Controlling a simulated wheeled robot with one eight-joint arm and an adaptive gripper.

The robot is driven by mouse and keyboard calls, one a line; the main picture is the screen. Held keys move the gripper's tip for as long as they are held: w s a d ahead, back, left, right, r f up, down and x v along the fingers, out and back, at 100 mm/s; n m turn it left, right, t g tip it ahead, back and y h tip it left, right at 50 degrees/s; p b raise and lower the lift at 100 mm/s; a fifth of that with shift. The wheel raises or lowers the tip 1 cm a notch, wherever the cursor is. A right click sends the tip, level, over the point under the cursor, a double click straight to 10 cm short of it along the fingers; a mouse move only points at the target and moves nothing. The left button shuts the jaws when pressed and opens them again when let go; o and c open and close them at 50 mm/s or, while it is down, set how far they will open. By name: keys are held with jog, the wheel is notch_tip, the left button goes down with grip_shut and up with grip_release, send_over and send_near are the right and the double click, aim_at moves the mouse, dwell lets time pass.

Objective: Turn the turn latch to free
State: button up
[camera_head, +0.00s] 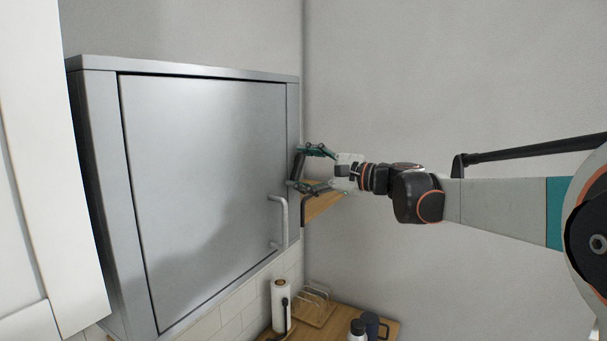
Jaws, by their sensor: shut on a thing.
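The turn latch (298,165) is a small dark piece at the right edge of the grey metal cabinet (205,160), next to the door. It looks close to upright with a slight tilt. My gripper (297,167) reaches in from the right, with one finger above the latch and one below it. The gripper is shut on the latch, and its fingers cover the latch's ends. The cabinet door looks shut, with a bar handle (284,222) low on its right side. Which way the latch is set is too small to tell.
A wooden shelf (322,206) on a dark bracket is just below my gripper. Below are a paper towel roll (281,308), a wire rack (318,303) and a dark mug (374,326) on a wooden counter. A white cabinet (45,150) stands at the left. The wall at right is bare.

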jog(key=n, duration=0.2)
jog(key=n+b, duration=0.1)
jog(key=n, duration=0.3)
jog(key=shift+w+d+f+b, duration=0.15)
jog(key=shift+w+d+b, duration=0.1)
jog(key=shift+w+b, duration=0.15)
jog(key=shift+n, duration=0.3)
jog(key=o, duration=1)
jog(key=shift+o, duration=0.2)
jog(key=v, duration=1.2)
jog(key=shift+f, duration=0.1)
